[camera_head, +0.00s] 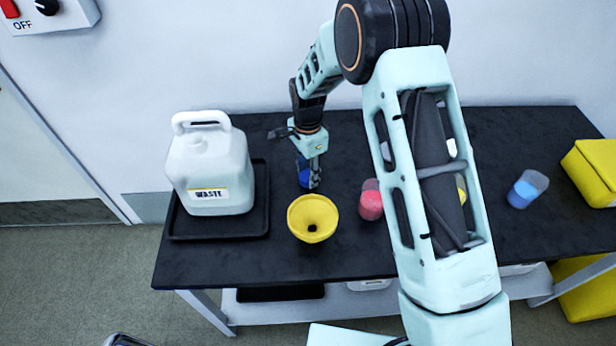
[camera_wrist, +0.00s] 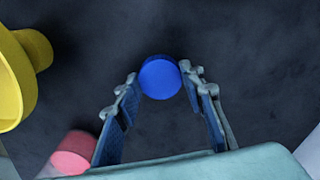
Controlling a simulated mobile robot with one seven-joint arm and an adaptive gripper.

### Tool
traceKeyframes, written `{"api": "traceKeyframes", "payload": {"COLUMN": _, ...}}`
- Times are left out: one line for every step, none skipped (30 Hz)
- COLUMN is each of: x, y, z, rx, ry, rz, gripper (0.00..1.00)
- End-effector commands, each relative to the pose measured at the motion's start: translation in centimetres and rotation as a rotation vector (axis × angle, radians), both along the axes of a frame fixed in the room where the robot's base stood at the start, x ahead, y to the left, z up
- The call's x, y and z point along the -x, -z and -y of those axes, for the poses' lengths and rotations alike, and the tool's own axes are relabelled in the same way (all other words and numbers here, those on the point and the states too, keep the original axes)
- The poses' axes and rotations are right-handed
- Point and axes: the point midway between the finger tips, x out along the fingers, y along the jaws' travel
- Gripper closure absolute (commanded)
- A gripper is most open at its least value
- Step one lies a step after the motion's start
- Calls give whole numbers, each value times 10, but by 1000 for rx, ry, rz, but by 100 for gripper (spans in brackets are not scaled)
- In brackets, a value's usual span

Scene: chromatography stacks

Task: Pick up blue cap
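The blue cap (camera_wrist: 160,77) lies on the black tabletop, round side facing the wrist camera. In the wrist view it sits between and slightly beyond the two fingertips of my gripper (camera_wrist: 158,80). The fingers are spread apart, with dark gaps on both sides of the cap near the tips; I cannot tell whether either tip touches it. In the head view my gripper (camera_head: 314,176) points down at the table, and the blue cap (camera_head: 304,172) shows partly behind it.
A yellow funnel (camera_head: 313,217) stands close in front of my gripper. A white waste jug (camera_head: 208,168) sits in a black tray (camera_head: 262,200) to the left. A beaker of red liquid (camera_head: 371,204) is right of the funnel. A beaker of blue liquid (camera_head: 524,190) stands farther right.

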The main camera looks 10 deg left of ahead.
Motion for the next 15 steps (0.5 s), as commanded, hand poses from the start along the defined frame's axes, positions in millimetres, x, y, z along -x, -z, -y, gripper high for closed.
{"api": "traceKeyframes", "payload": {"x": 0, "y": 0, "z": 0, "rx": 0, "ry": 0, "rz": 0, "gripper": 76}}
{"api": "traceKeyframes", "payload": {"x": 0, "y": 0, "z": 0, "rx": 0, "ry": 0, "rz": 0, "gripper": 79}}
{"api": "traceKeyframes", "payload": {"x": 0, "y": 0, "z": 0, "rx": 0, "ry": 0, "rz": 0, "gripper": 79}}
{"api": "traceKeyframes", "payload": {"x": 0, "y": 0, "z": 0, "rx": 0, "ry": 0, "rz": 0, "gripper": 79}}
{"api": "traceKeyframes", "payload": {"x": 0, "y": 0, "z": 0, "rx": 0, "ry": 0, "rz": 0, "gripper": 79}}
{"api": "traceKeyframes", "payload": {"x": 0, "y": 0, "z": 0, "rx": 0, "ry": 0, "rz": 0, "gripper": 79}}
{"api": "traceKeyframes", "payload": {"x": 0, "y": 0, "z": 0, "rx": 0, "ry": 0, "rz": 0, "gripper": 79}}
{"api": "traceKeyframes", "payload": {"x": 0, "y": 0, "z": 0, "rx": 0, "ry": 0, "rz": 0, "gripper": 79}}
{"api": "traceKeyframes", "payload": {"x": 0, "y": -1, "z": 0, "rx": 0, "ry": 0, "rz": 0, "gripper": 79}}
{"api": "traceKeyframes", "payload": {"x": 0, "y": -1, "z": 0, "rx": -1, "ry": 0, "rz": 1, "gripper": 79}}
{"api": "traceKeyframes", "payload": {"x": 0, "y": -2, "z": 0, "rx": -1, "ry": 0, "rz": 1, "gripper": 79}}
{"api": "traceKeyframes", "payload": {"x": 0, "y": -3, "z": 0, "rx": -1, "ry": 0, "rz": 1, "gripper": 79}}
{"api": "traceKeyframes", "payload": {"x": -1, "y": -5, "z": 0, "rx": -1, "ry": 0, "rz": 2, "gripper": 79}}
{"api": "traceKeyframes", "payload": {"x": -1, "y": -7, "z": 0, "rx": -1, "ry": 0, "rz": 2, "gripper": 79}}
{"api": "traceKeyframes", "payload": {"x": -1, "y": -10, "z": 0, "rx": -1, "ry": 0, "rz": 2, "gripper": 79}}
